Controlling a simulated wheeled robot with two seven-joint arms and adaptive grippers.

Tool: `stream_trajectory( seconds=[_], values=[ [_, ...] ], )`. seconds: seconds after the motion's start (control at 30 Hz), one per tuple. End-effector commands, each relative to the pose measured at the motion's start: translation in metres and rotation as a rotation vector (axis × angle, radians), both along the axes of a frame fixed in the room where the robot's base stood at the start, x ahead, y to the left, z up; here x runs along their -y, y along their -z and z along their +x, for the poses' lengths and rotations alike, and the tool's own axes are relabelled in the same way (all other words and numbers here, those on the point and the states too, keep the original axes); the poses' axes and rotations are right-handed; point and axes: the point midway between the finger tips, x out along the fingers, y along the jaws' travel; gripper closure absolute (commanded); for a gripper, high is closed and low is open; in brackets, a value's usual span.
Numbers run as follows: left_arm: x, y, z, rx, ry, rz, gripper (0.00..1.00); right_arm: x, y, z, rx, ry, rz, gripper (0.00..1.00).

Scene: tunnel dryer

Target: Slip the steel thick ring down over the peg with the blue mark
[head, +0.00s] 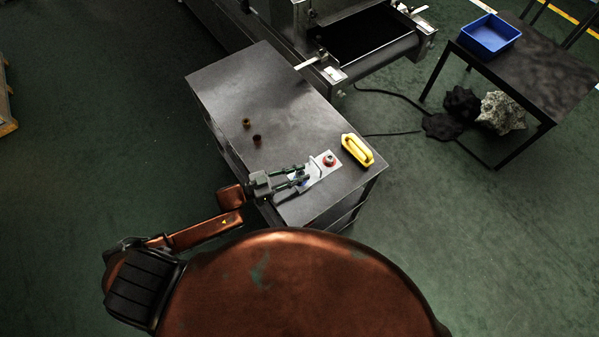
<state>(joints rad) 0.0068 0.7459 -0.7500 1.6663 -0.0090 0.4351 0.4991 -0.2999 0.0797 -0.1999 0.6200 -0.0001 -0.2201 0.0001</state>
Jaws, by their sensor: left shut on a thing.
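A pale plate (329,171) lies near the front right of the grey cabinet top. A red round piece (329,159) stands on its far right part. My left gripper (306,176) reaches in from the left over the plate's left part. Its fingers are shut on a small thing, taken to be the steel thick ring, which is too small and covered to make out. A trace of blue shows by the fingertips; the peg there is mostly hidden. I cannot tell whether the ring is around the peg or above it. My right gripper is not in view.
A yellow handled block (357,150) lies right of the plate. Two small dark cups or rings, one brownish (246,123) and one dark red (257,139), stand farther left. The cabinet top's (240,85) far part is clear. A conveyor (368,42) adjoins behind.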

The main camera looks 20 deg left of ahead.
Motion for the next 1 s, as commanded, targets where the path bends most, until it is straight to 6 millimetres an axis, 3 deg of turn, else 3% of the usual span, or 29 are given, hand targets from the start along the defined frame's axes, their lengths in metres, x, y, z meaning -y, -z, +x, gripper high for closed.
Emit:
stream_trajectory(
  seconds=[0.9,0.93,1.0],
  values=[
    [0.000,0.022,0.000,0.001,0.001,-0.001,1.00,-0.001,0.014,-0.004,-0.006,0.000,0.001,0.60],
    [0.000,0.021,0.000,0.001,0.001,-0.001,0.75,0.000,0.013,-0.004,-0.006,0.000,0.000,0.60],
    [0.000,0.021,0.000,0.001,0.001,-0.001,0.71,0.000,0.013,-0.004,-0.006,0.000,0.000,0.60]
  ],
)
